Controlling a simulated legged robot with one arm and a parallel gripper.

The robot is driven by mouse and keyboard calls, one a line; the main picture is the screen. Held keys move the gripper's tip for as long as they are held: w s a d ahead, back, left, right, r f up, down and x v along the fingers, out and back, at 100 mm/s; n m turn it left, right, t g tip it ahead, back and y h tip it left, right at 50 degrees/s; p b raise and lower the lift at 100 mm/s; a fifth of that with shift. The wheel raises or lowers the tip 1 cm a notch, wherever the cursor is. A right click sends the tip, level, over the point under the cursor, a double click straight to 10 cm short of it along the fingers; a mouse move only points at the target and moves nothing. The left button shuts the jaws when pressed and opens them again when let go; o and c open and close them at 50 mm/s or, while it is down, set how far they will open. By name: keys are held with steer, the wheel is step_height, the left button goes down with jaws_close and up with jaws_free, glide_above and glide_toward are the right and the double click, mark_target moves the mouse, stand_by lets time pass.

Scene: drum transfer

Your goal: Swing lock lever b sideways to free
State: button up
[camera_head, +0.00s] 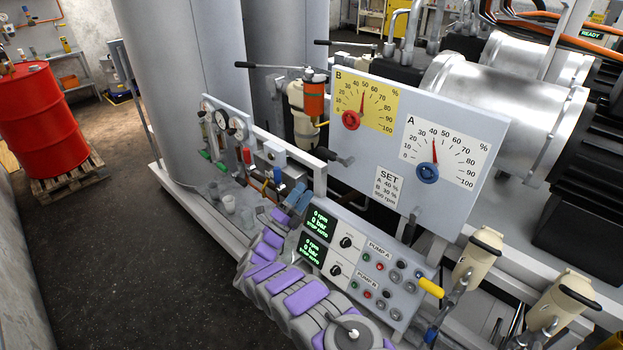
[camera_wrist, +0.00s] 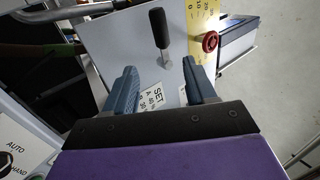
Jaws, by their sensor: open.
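Lock lever b, which I take to be the short black-gripped lever (camera_wrist: 158,28) beside the red knob, stands on the grey panel in the wrist view. Its pivot is a small metal plate near the gap between my fingers. In the head view a dark lever (camera_head: 340,157) shows at the panel's left edge below yellow dial B (camera_head: 370,100). My gripper (camera_wrist: 158,82) is open and empty; its blue fingers point at the panel, and the lever lies beyond their tips. In the head view my gripper (camera_head: 291,200) is left of and below the lever. Contact is not visible.
Red knob B (camera_head: 351,120) is close above the lever; blue knob A (camera_head: 428,173) is farther right. The pump control box (camera_head: 350,262) lies close to my arm. A gauge panel (camera_head: 240,145) and an orange-topped unit (camera_head: 314,100) stand left. A red drum (camera_head: 35,120) is far left.

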steer(key=shift+v, duration=1.05)
steer(key=shift+w, duration=0.1)
steer(key=w+r+n+t+y, duration=0.2)
steer(key=w+r+n+y, duration=0.95)
steer(key=r+y, duration=0.2)
steer(key=s+d+r+n+g+y, duration=0.3)
steer(key=s+d+r+n+g, duration=0.25)
steer(key=d+n, duration=0.2)
steer(key=s+d+f+n+g, duration=0.2)
steer(key=s+d+g, duration=0.4)
steer(key=s, duration=1.4)
steer(key=s+d+f+n+g+h, duration=0.1)
steer(key=s+d+g, duration=0.4)
steer(key=s, duration=1.6)
steer(key=s+d+f+n+g, duration=0.2)
steer(key=s+d+g, duration=0.4)
steer(key=s, duration=1.4)
steer(key=shift+s+d+f+n+g, duration=0.15)
steer(key=shift+d+f+n+g, duration=0.25)
steer(key=shift+n, duration=0.5)
